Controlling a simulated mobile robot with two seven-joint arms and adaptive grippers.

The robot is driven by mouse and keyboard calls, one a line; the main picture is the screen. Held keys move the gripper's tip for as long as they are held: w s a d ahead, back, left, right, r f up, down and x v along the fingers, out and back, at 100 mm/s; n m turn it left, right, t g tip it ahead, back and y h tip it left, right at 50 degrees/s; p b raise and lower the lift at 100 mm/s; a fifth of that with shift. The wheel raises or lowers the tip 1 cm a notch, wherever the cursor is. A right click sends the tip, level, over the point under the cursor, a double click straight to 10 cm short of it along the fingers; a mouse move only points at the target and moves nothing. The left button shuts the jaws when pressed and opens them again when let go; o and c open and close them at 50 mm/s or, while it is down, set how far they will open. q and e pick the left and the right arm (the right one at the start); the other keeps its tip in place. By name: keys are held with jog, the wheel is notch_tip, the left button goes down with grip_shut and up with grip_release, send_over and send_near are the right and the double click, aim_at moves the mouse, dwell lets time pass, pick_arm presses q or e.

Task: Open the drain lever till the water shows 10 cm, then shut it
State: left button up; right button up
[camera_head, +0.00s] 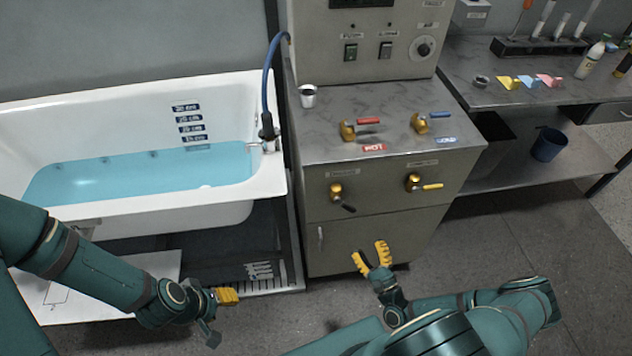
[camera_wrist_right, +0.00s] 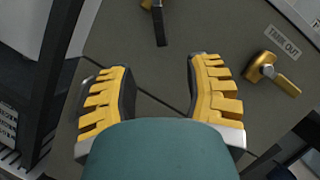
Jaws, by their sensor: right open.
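The bathtub (camera_head: 60,100) holds blue water (camera_head: 140,175). Its level plates (camera_head: 187,122) are small; the waterline lies near the lower ones, and I cannot read it exactly. A brass valve with a black lever (camera_head: 343,201), likely the drain lever, is on the cabinet front, its lever slanting down right; its label is too small to read. The black lever also shows at the top of the right wrist view (camera_wrist_right: 159,25). My right gripper (camera_head: 371,256) is open and empty, below the valve and apart from it. My left gripper (camera_head: 228,296) is low before the tub; its jaw opening is unclear.
A yellow-handled valve (camera_head: 421,184), labelled TANK OUT in the wrist view, sits right of the black lever. Red (camera_head: 366,122) and blue (camera_head: 437,115) handled valves and a metal cup (camera_head: 308,96) are on the cabinet top. Floor before the cabinet is free.

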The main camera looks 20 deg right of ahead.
aim_at(351, 210)
jog(key=b+x, duration=0.1)
jog(key=x, duration=1.2)
jog(key=shift+w, duration=0.25)
jog(key=shift+r, duration=0.1)
grip_shut()
